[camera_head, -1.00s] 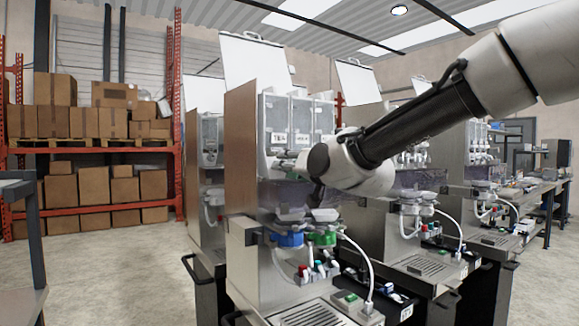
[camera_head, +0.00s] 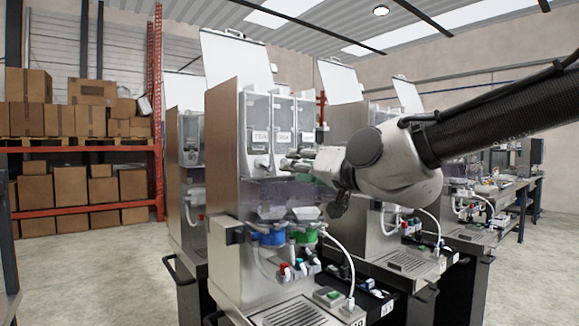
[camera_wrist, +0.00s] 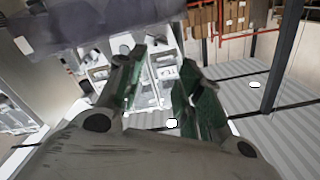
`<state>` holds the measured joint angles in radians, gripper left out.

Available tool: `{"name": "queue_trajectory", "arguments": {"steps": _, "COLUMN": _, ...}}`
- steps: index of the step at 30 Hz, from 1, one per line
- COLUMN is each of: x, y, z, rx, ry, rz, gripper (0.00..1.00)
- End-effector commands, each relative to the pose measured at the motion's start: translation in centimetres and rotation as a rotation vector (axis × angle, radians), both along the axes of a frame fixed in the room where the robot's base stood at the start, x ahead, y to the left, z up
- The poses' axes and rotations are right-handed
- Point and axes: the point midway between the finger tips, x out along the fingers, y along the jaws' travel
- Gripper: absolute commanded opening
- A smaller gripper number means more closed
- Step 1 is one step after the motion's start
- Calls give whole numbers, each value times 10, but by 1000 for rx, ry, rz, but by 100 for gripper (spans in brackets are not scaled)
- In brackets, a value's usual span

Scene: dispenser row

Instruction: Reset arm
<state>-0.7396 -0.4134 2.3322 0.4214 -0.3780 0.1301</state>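My gripper (camera_head: 290,160) is at the end of my arm, which reaches in from the right. It points left, in front of the nearest dispenser (camera_head: 225,150), at the height of its clear labelled bins (camera_head: 258,118). I cannot tell from the head view how far it is from them. In the wrist view the gripper (camera_wrist: 160,78) shows two fingers with green inner pads set well apart, and nothing is between them. Dispenser fronts appear beyond the fingers, with the picture turned over.
Blue (camera_head: 268,237) and green (camera_head: 304,236) collars sit under the bins, above a drip grille (camera_head: 288,315). More dispensers stand in a row behind, to the right. A red rack (camera_head: 85,148) of cardboard boxes is at left. The floor between is clear.

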Motion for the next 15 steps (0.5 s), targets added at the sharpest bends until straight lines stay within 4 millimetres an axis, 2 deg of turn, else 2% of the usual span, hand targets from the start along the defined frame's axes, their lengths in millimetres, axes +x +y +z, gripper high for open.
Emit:
{"name": "queue_trajectory", "arguments": {"steps": 11, "x": -3, "y": -1, "z": -1, "rx": -6, "ry": 2, "rz": 2, "gripper": 36}}
{"name": "queue_trajectory", "arguments": {"steps": 14, "x": -7, "y": 4, "z": -16, "rx": -53, "ry": 44, "rz": 31, "gripper": 36}}
{"name": "queue_trajectory", "arguments": {"steps": 15, "x": -11, "y": 8, "z": -29, "rx": -99, "ry": 80, "rz": 59, "gripper": 36}}
